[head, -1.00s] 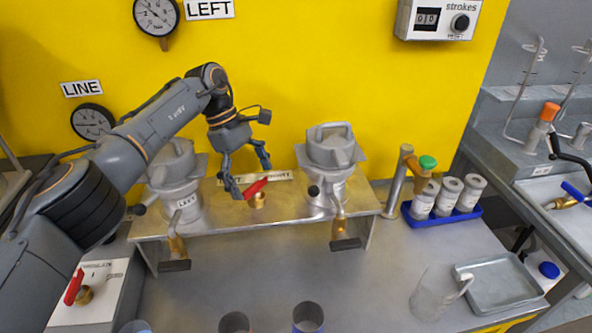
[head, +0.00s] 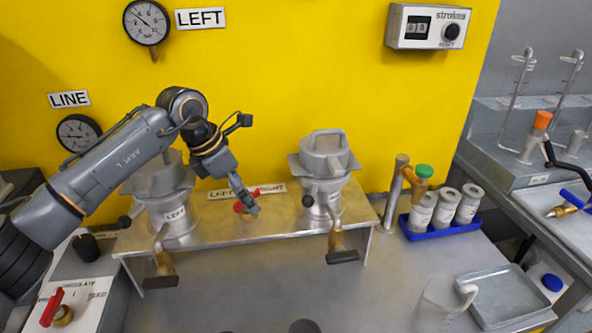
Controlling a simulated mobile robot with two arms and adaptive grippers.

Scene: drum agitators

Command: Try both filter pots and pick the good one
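Two metal filter pots stand on a brass-topped bench. My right gripper is out of view.
A gauge marked LEFT (head: 147,22), a LINE gauge (head: 78,133) and a strokes counter (head: 427,27) are on the yellow wall. A blue tray (head: 437,235) of white canisters, a clear jug (head: 440,305) and a metal tray (head: 507,296) stand right. The front middle bench is mostly clear.

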